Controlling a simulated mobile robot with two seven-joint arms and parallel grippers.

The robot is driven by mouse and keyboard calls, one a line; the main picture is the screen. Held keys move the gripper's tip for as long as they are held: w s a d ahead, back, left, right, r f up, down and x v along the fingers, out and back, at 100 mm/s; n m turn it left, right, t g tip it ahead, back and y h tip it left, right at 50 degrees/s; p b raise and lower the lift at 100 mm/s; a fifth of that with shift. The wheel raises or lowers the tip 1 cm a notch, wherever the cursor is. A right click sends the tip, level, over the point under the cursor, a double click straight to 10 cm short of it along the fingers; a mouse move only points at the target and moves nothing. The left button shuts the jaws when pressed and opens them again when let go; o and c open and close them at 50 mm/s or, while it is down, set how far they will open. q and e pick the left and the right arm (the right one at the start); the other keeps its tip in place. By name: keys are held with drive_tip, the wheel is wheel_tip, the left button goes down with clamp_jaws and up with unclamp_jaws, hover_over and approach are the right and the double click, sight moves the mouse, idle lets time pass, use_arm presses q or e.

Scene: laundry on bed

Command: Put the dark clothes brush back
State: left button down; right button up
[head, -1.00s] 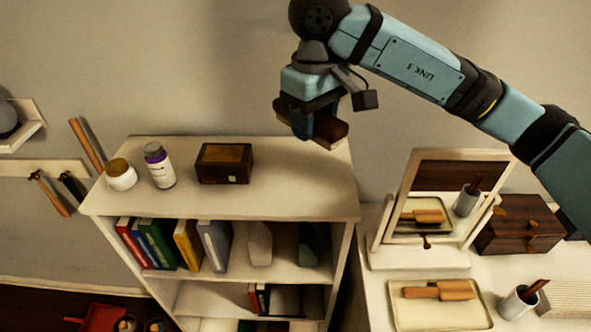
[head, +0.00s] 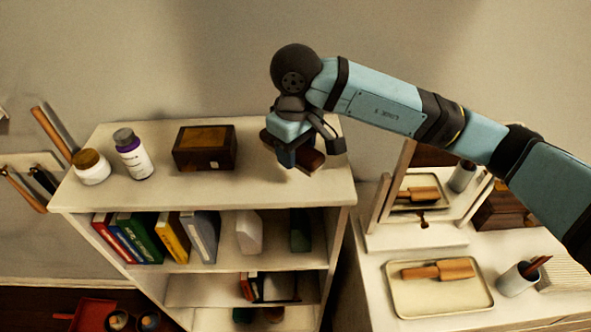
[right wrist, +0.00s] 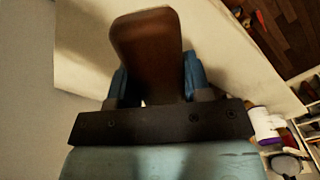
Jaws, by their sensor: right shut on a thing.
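My right gripper (head: 298,155) is over the right part of the shelf top (head: 270,190). It is shut on the dark brown clothes brush (head: 311,160), which shows below and beside the fingers. In the right wrist view the brush (right wrist: 147,45) sticks out between the two blue fingers (right wrist: 150,88), with the pale shelf top behind it. I cannot tell whether the brush touches the shelf top. My left gripper is not in view.
On the shelf top stand a dark wooden box (head: 205,148), a purple-labelled bottle (head: 133,154) and a white jar (head: 91,167). To the right, a dresser holds a mirror (head: 418,190), a tray (head: 400,298) with a lighter wooden brush (head: 438,271) and a cup (head: 516,279).

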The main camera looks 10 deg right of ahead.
sight(295, 178)
drive_tip(key=shift+w+f, duration=0.1)
drive_tip(key=shift+f, duration=0.55)
drive_tip(key=shift+f+b, duration=0.4)
drive_tip(key=shift+f, duration=1.45)
drive_tip(key=shift+f, duration=0.1)
drive_tip(key=shift+f+b, duration=0.1)
drive_tip(key=shift+b, duration=0.2)
drive_tip(key=o, duration=0.8)
drive_tip(key=shift+o, duration=0.2)
